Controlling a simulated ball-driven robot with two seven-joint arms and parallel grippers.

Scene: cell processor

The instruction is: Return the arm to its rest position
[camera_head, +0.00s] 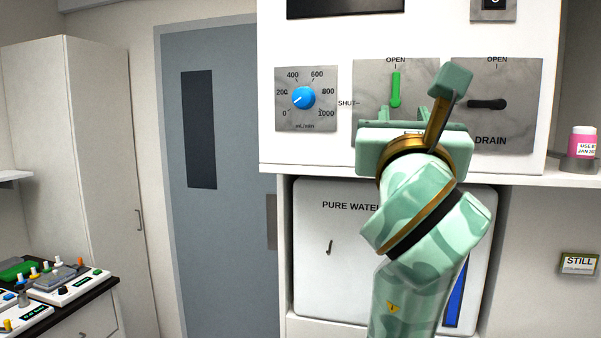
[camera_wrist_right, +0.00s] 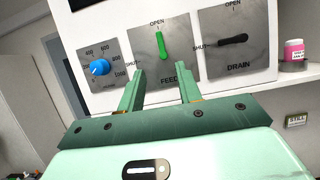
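My right arm reaches up in front of the white machine panel (camera_head: 330,30) in the head view. Its gripper (camera_wrist_right: 161,76) is open in the right wrist view, with two green fingers apart and nothing between them. The green feed handle (camera_head: 396,88) stands upright toward OPEN, beyond the fingers; it also shows in the right wrist view (camera_wrist_right: 161,46). The gripper looks apart from it, though the exact gap is hard to tell. My left gripper is not in view.
A black drain handle (camera_head: 487,104) points left toward SHUT. A blue dial (camera_head: 304,98) sits left of the feed plate. A pink-filled bottle (camera_head: 583,142) stands on the right shelf. A pure water unit (camera_head: 310,250) lies behind my arm. A bench with devices (camera_head: 60,290) is at lower left.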

